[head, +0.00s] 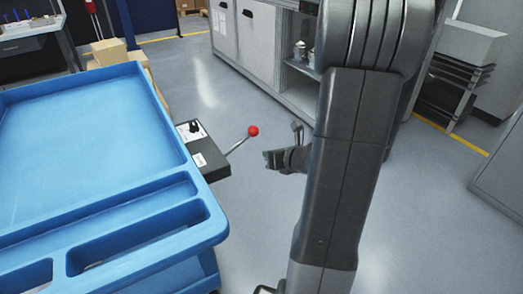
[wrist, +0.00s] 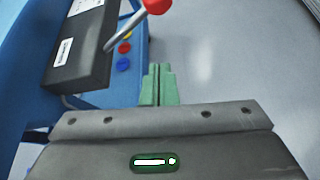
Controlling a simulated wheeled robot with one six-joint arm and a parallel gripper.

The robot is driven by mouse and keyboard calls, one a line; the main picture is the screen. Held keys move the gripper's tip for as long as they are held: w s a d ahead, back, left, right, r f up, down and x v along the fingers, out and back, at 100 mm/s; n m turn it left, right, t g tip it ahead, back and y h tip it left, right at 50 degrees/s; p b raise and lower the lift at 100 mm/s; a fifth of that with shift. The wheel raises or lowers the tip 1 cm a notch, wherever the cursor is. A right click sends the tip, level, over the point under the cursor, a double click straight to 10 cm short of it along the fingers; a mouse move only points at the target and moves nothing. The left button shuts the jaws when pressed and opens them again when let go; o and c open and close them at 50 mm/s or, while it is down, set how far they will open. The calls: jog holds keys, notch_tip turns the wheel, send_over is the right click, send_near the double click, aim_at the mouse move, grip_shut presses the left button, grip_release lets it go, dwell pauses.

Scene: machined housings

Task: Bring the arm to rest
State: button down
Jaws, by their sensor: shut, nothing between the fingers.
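My gripper (wrist: 158,75) is in the wrist view with its green fingers together and nothing between them. In the head view my gripper (head: 270,158) shows partly behind my arm, to the right of a red-knobbed lever (head: 253,131). The fingers are apart from the lever and from the dark control box (head: 205,160) on the blue cart's side. In the wrist view the red knob (wrist: 157,5) is at the top edge, above the fingers, and the box (wrist: 88,45) is at upper left. My arm stands upright, right of the middle of the head view, and hides part of the floor.
The blue cart (head: 80,150) fills the left, its top tray empty. Grey cabinets (head: 262,45) with an open shelf stand at the back. Cardboard boxes (head: 108,52) are behind the cart. A stacked grey unit (head: 460,70) is at right. Grey floor between is clear.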

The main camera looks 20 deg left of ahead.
jog(key=shift+s+d+r, duration=0.3)
jog(key=shift+s+d, duration=0.1)
jog(key=shift+d, duration=0.15)
jog(key=w+a+f+m+g+y, duration=0.1)
jog(key=w+a+f+m+y, duration=0.1)
jog(key=f, duration=0.4)
jog(key=w+a+f+m+g+y, duration=0.1)
jog(key=w+a+f+m+y, duration=0.1)
jog(key=a+f, duration=0.3)
jog(key=shift+w+a+f+m+g+b, duration=0.35)
jog(key=shift+w+f+m+g+b, duration=0.05)
jog(key=shift+w+m, duration=0.45)
jog(key=shift+r, duration=0.1)
